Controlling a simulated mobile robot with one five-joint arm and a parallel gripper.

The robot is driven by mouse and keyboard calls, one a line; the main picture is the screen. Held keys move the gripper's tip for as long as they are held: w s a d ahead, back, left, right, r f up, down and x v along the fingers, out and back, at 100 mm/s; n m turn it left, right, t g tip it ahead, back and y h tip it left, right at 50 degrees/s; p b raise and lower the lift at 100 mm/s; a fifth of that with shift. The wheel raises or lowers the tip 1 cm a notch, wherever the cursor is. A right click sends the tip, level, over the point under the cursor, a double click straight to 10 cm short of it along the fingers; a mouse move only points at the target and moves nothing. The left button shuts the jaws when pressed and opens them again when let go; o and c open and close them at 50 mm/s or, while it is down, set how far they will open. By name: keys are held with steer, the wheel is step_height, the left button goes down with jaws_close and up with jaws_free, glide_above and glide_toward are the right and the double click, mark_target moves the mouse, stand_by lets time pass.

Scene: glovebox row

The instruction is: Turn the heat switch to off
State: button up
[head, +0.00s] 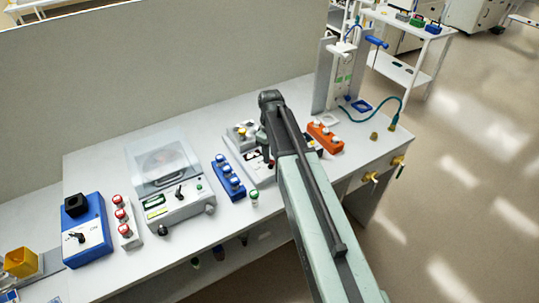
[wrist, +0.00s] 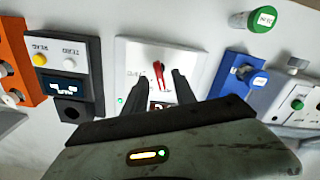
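A white panel (wrist: 130,55) with a red lever switch (wrist: 158,72) is in the middle of the wrist view. Its printed labels are too small to read surely, so I cannot confirm which lever position is off. My gripper (wrist: 160,82) is open, with its two dark fingers apart on either side of the lever. I cannot tell whether either finger touches it. A dark display shows partly between the fingers. In the head view, the light grey device (head: 236,146) stands mid-bench, and my arm hides much of its right side.
A blue rack (wrist: 231,75) and green-capped vial (wrist: 258,19) stand to the panel's right in the wrist view. A dark meter (wrist: 92,75) and orange rack (wrist: 16,50) are left. The head view shows a clear-lidded machine (head: 165,180) farther left.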

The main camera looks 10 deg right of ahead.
step_height(320, 180, up, 6)
steer(key=p, duration=0.5)
steer(key=shift+r, duration=0.2)
steer(key=shift+f, duration=0.1)
steer(key=shift+f, duration=0.1)
